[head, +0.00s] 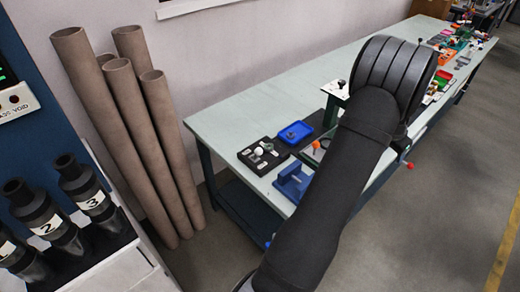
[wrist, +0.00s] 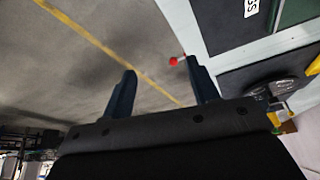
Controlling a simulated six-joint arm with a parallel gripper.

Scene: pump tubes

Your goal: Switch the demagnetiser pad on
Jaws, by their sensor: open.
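My gripper (wrist: 160,82) shows in the wrist view with its two dark fingers spread and nothing between them. It points over the floor beside the bench edge; in the head view my arm hides it. A small red ball (wrist: 173,61) lies beyond the fingers, near the right fingertip, close to the bench edge. A red knob also shows at the bench's front edge in the head view (head: 410,165). I cannot tell for certain which item is the demagnetiser pad. A black board with small parts (head: 262,155) and a blue tray (head: 295,132) lie on the bench's near end. No switch is clearly readable.
The long pale green bench (head: 235,117) runs away to the upper right, with many small items at its far end. A blue fixture (head: 292,183) stands near its front edge. Brown tubes (head: 120,125) lean at the left. The floor at right is clear.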

